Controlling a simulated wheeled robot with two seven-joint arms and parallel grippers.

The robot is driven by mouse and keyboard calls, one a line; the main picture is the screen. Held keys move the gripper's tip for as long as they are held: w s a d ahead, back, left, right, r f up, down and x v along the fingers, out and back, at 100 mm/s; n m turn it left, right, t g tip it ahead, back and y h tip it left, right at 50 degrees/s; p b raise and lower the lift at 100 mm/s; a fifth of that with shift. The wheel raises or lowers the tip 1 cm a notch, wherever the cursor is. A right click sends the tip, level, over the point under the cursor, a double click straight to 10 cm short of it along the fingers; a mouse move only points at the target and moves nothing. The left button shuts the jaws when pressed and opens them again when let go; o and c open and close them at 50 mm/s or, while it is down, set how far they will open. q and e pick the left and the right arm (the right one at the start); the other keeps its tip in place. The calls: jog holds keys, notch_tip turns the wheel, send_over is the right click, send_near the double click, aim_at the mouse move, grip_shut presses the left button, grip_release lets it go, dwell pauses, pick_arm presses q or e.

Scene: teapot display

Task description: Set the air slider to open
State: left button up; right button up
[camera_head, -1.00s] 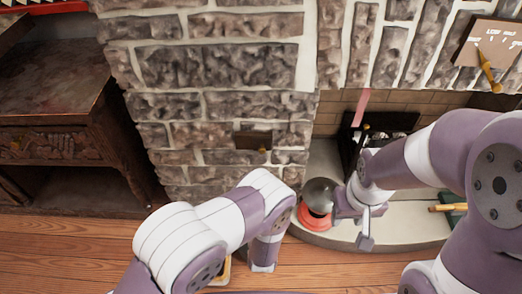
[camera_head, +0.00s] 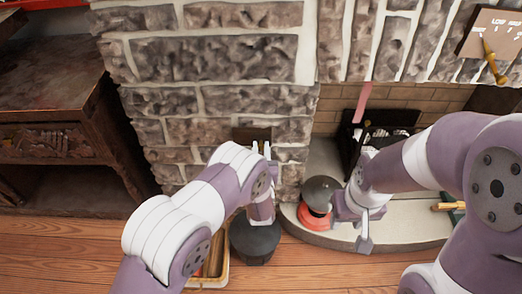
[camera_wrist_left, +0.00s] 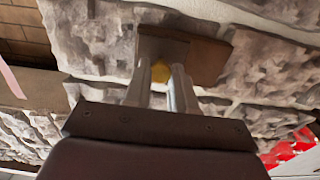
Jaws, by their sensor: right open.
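The air slider is a small brown plate (camera_head: 252,134) on the stone wall, partly behind my left gripper in the head view. In the head view this gripper (camera_head: 262,152) is at the wall. My right gripper (camera_head: 362,222) is open, low over the hearth beside a dark round-topped pot on an orange base (camera_head: 318,217).
A brass lever on a labelled plaque (camera_head: 494,32) is at the upper right. A black pot (camera_head: 255,240) and a tray (camera_head: 215,283) are on the floor below my left arm. A dark wooden cabinet (camera_head: 50,110) stands at the left. The hearth (camera_head: 405,228) is at the right.

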pick_arm(q)
jog(key=shift+a+p, duration=0.65)
jog(key=shift+a, duration=1.75)
grip_shut()
jog(key=o, duration=0.9)
grip_release()
jog(key=shift+a, duration=0.15)
